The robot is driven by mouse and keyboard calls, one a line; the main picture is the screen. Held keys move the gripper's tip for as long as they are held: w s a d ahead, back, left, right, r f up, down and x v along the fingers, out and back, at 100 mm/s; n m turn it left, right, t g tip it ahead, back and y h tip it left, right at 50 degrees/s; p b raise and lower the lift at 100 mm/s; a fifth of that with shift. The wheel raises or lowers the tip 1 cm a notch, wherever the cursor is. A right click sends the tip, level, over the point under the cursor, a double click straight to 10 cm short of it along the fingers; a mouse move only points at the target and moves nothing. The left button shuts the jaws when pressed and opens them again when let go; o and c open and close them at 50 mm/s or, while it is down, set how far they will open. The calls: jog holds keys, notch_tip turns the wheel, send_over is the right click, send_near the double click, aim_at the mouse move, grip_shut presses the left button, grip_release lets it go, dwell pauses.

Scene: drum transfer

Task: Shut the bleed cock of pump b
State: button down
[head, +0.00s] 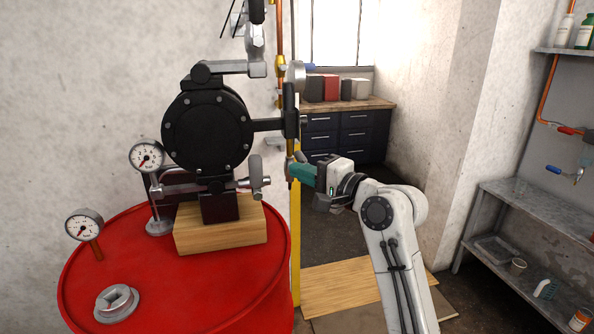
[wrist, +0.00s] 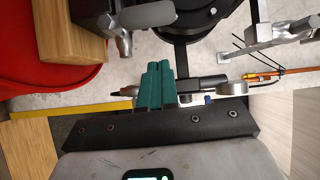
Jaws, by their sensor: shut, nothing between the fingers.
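A black round pump (head: 208,128) stands on a wooden block (head: 222,228) on the red drum (head: 180,285). No label marks it as pump b. A grey metal tap with an upright handle (head: 256,176) sticks out at its lower right. A small blue lever (head: 309,67) sits by a brass fitting (head: 281,64) on the copper pipe, higher up. I cannot tell which is the bleed cock. My gripper (head: 290,169), with teal fingers, is shut and empty, right of the grey tap and below the black cylinder (head: 290,112). In the wrist view, the closed fingers (wrist: 156,84) overlap pump parts; contact is unclear.
Two dial gauges (head: 147,156) (head: 84,226) and a metal cap (head: 117,303) are on the drum. A yellow upright strip (head: 295,240) stands beside it. A bench (head: 350,104) is behind, and metal shelves (head: 530,215) are at right.

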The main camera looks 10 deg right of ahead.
jog(key=b+v, duration=0.2)
jog(key=v, duration=0.6)
jog(key=s+f+n+g+h, duration=0.1)
jog(key=s+f+g+h, duration=0.1)
jog(key=s+f, duration=0.5)
jog(key=s+d+f+n+g+h, duration=0.1)
jog(key=s+f+n+g+h, duration=0.1)
jog(key=f, duration=1)
jog(key=s+f+n+g+h, duration=0.1)
jog(key=s+f+g, duration=0.1)
jog(key=s+f, duration=0.5)
jog(key=s+d+f+n+g+h, duration=0.2)
jog(key=s+f, duration=0.6)
jog(key=s, duration=0.4)
jog(key=s+d+f+n+g+h, duration=0.3)
jog(key=s+f, duration=0.5)
jog(key=s, duration=0.5)
jog(key=d+n+g, duration=0.1)
jog(key=g, duration=0.1)
jog(key=shift+g, duration=0.4)
jog(key=c, duration=1.8)
grip_release()
jog(key=shift+f, duration=0.1)
